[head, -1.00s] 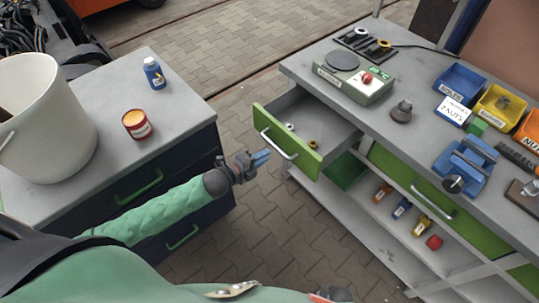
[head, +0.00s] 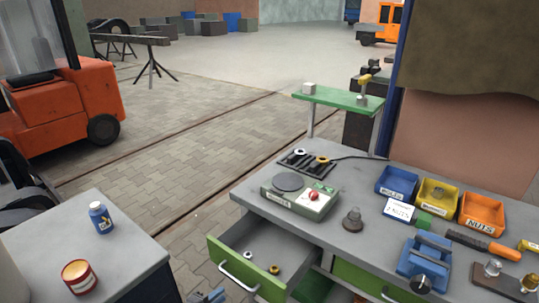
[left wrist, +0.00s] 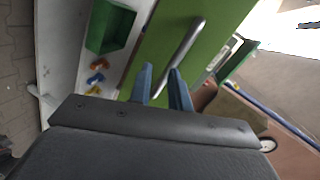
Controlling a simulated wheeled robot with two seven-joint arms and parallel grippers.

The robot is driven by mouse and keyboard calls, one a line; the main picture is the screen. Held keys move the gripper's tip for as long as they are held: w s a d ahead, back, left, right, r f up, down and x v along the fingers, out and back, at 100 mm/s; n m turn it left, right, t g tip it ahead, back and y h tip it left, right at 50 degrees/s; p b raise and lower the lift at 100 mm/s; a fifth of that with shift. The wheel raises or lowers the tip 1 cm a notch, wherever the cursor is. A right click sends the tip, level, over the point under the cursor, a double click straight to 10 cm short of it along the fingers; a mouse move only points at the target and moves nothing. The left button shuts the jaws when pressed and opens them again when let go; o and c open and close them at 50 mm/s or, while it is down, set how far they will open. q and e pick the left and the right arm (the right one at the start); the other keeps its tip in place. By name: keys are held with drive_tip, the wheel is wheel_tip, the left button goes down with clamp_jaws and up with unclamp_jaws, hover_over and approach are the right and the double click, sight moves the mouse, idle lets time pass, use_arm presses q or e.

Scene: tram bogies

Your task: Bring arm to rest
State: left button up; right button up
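My left gripper (head: 207,296) shows only as blue fingertips at the bottom edge of the head view, just left of the open green-fronted drawer (head: 246,269). In the left wrist view its two blue fingers (left wrist: 161,88) stand a little apart with nothing held between them. A green drawer front (left wrist: 205,22) with a grey bar handle (left wrist: 183,52) lies beyond the fingertips; whether they touch it I cannot tell. The rest of the left arm is hidden below the head view. My right gripper is not in view.
The grey workbench (head: 335,254) carries a scale (head: 299,196), a blue bin (head: 396,184), a yellow bin (head: 436,197), an orange bin (head: 481,214) and a blue vise (head: 424,258). A second cabinet (head: 125,255) at left holds a blue bottle (head: 101,217) and a red tin (head: 78,277). Paved floor lies between.

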use_arm(q)
drive_tip(key=w+a+f+n+g+y, duration=0.25)
drive_tip(key=a+f+n+y, duration=0.25)
drive_tip(key=a+f+n, duration=0.45)
drive_tip(key=s+a+f+n+g+y, duration=0.2)
drive_tip(key=s+a+f+n, duration=0.1)
drive_tip(key=f, duration=0.5)
drive_tip(key=s+a+f+n+g+y, duration=0.1)
drive_tip(key=s+a+f+n+y, duration=0.15)
drive_tip(key=f, duration=0.55)
drive_tip(key=s+d+f+n+g+h, duration=0.1)
drive_tip(key=s+d+f+n+g, duration=0.3)
drive_tip(key=s+f, duration=0.95)
drive_tip(key=s+d+f, duration=0.1)
drive_tip(key=s+d, duration=0.3)
drive_tip(key=s, duration=0.3)
drive_tip(key=s+d+f+g+h, duration=0.1)
drive_tip(key=s+d+f, duration=0.1)
drive_tip(key=s+d, duration=0.3)
drive_tip(key=s, duration=0.2)
drive_tip(key=shift+s+d, duration=0.15)
drive_tip(key=shift+s, duration=0.2)
